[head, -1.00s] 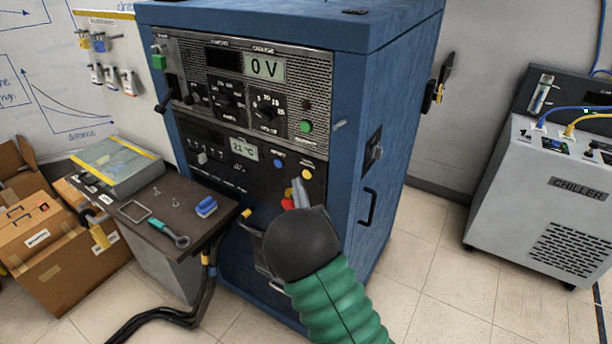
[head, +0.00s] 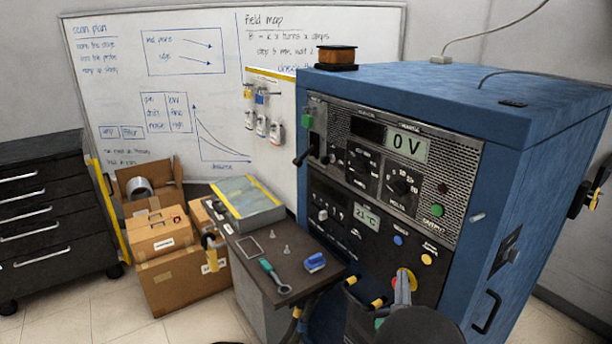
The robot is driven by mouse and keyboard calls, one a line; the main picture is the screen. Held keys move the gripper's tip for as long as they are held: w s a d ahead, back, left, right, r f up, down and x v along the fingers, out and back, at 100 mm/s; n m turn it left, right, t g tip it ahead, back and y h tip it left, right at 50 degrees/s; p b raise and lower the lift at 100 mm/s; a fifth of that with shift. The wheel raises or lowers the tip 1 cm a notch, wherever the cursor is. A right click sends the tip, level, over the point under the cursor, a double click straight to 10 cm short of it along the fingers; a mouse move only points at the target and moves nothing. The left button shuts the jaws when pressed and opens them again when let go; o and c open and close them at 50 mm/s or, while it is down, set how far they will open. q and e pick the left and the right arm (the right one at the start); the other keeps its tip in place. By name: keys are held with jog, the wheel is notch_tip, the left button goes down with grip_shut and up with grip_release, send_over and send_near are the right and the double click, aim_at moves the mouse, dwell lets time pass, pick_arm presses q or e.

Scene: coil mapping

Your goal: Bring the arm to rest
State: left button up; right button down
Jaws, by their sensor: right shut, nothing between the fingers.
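My right gripper (head: 403,287) shows at the bottom right of the head view, in front of the lower panel of the blue cabinet (head: 455,105). Its grey fingers are shut with nothing between them. They overlap a red knob (head: 393,283) on a yellow plate; I cannot tell whether they touch it. The dark rounded part of my right arm behind the fingers hides the panel's lower edge. My left gripper is not in view.
A dark side shelf (head: 256,268) left of the cabinet holds a green-handled wrench (head: 275,276) and a blue block (head: 315,262). Cardboard boxes (head: 175,280) and a black drawer unit (head: 50,215) stand further left. Some floor between them is bare.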

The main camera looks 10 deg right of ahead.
jog(key=s+a+f+m+g+y+p, duration=0.1)
jog(key=s+a+f+g+y+p, duration=0.2)
jog(key=s+a+f+g+y, duration=0.5)
jog(key=s+a+f+g, duration=0.1)
jog(key=s+a+g, duration=0.2)
jog(key=s, duration=0.4)
jog(key=s+a+f+g, duration=0.1)
jog(key=s+a+g, duration=0.3)
jog(key=s, duration=0.4)
jog(key=shift+f+n+g+p, duration=0.3)
jog(key=shift+f+n+g, duration=0.1)
jog(key=shift+g, duration=0.1)
jog(key=shift+w, duration=0.1)
jog(key=shift+d, duration=0.1)
